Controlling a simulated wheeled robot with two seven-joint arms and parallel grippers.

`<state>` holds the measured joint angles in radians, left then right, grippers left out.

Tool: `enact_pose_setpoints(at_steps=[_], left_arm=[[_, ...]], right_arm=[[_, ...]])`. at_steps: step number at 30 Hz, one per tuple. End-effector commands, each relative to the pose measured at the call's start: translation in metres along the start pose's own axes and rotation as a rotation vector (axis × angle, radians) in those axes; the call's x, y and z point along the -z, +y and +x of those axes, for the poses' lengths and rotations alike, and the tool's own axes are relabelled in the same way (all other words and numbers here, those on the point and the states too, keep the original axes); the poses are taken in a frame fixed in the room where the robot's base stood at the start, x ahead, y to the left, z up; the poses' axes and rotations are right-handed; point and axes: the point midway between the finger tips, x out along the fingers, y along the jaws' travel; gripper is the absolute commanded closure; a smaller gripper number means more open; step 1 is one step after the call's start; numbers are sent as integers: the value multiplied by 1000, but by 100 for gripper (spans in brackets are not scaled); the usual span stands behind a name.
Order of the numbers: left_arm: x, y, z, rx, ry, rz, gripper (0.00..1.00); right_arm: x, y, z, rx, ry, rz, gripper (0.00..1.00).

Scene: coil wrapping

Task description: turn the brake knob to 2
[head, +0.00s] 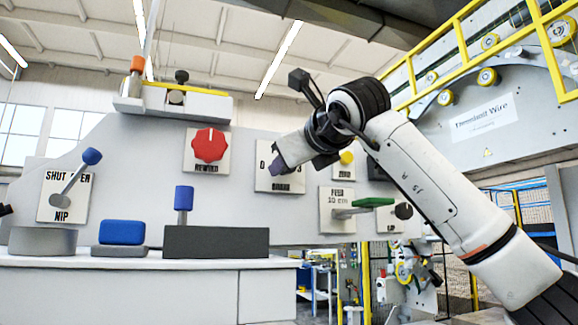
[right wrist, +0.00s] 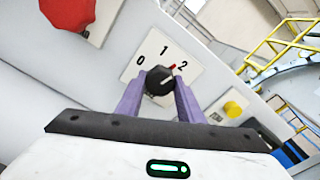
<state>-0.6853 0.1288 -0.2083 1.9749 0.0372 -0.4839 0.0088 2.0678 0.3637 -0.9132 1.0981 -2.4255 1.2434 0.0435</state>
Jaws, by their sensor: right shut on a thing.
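The black brake knob (right wrist: 158,83) sits on a white plate (right wrist: 190,88) marked 0, 1 and 2 in the right wrist view. A small red mark at its upper right edge lies beside the 2, on the side toward the 1. My right gripper (right wrist: 160,88) is shut on the knob, one purple finger on each side. In the head view the brake plate (head: 263,180) is partly covered by my right gripper (head: 274,165), which hides the knob there. My left gripper is not in view.
A red knob (head: 209,145) is left of the brake plate. A yellow button (head: 346,158) and a green-handled lever (head: 372,202) are right of it, close to my right arm. A blue-tipped lever (head: 91,157) stands far left. Blue controls (head: 122,232) sit on the ledge below.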

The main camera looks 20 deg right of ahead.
Motion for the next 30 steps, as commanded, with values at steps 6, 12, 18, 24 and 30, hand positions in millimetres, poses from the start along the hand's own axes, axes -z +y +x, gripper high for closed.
enact_pose_setpoints(at_steps=[6, 12, 18, 24, 30], left_arm=[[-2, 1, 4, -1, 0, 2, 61], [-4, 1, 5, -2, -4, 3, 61], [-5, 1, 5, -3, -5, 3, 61], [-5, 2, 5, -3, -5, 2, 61], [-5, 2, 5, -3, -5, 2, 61]], right_arm=[[3, 3, 1, -9, 2, 127, 88], [3, 3, 1, -11, 1, 197, 88], [3, 3, 1, -13, 0, 224, 88], [3, 3, 1, -13, 0, 227, 88], [3, 3, 1, -13, 1, 226, 63]])
